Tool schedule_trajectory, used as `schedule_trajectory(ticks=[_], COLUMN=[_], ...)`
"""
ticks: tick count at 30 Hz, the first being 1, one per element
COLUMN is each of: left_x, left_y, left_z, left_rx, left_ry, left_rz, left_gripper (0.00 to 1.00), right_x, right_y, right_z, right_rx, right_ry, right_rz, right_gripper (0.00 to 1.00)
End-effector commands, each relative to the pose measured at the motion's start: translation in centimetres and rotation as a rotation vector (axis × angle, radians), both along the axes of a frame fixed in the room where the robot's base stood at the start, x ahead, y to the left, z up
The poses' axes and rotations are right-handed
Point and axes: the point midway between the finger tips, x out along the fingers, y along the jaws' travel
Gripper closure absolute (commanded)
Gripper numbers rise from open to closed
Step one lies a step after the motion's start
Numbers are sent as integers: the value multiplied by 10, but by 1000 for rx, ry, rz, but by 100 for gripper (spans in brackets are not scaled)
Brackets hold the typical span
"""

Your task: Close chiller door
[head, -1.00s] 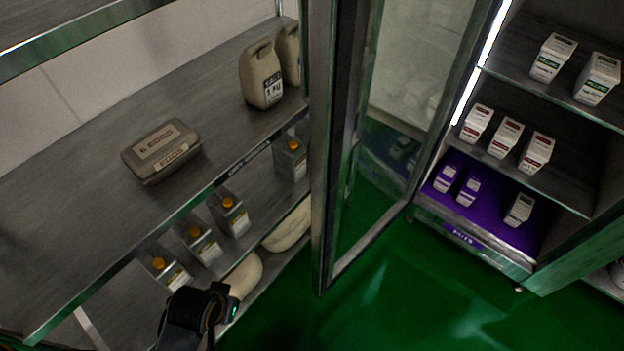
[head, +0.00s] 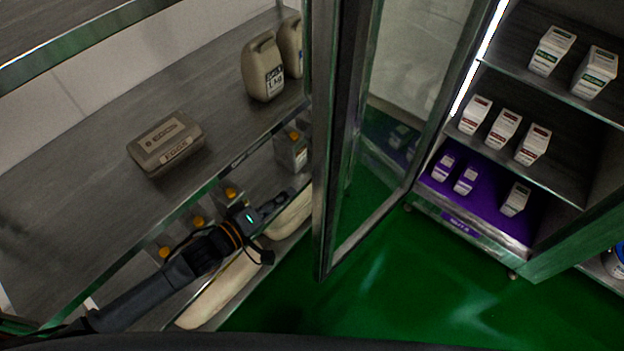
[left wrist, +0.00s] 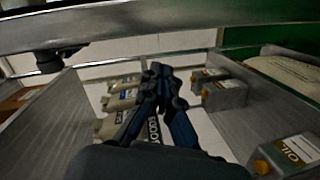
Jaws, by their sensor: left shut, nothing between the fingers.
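The chiller door (head: 327,150) is a glass door in a metal frame. It stands wide open in the head view, swung out to the left of the chiller (head: 520,150). My left gripper (head: 283,199) is in front of the shelving to the left of the door, shut and empty, with a gap between it and the door frame. In the left wrist view its fingers (left wrist: 160,72) are together and point at the shelf goods. The door cannot be made out in that view. My right gripper is not in view.
The left shelving holds an egg box (head: 166,142), salt jugs (head: 262,68) and several oil containers (head: 291,150). White cartons (head: 503,130) stand inside the chiller, some on a purple shelf liner (head: 492,214). The green floor (head: 385,290) before the door is clear.

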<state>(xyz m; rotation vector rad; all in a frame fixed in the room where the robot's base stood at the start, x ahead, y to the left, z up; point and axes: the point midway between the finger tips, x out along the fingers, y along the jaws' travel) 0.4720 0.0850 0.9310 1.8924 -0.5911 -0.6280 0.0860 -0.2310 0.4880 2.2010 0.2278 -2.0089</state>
Motion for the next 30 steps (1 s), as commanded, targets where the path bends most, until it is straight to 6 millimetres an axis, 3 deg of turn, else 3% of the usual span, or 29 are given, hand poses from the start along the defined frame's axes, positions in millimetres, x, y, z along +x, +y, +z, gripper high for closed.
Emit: schedule_trajectory(ticks=[6,12,30], left_x=[-8,-11,38], left_y=[18,21,-54], left_z=[1,3,2], left_rx=[-274,-358,-362], left_ry=[113,167,167], left_rz=[-170,-229,-230], left_gripper=[100,100,100], right_x=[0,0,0], right_y=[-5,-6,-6], right_z=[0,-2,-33], right_rx=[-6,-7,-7], right_ry=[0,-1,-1], right_rz=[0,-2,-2], right_gripper=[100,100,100])
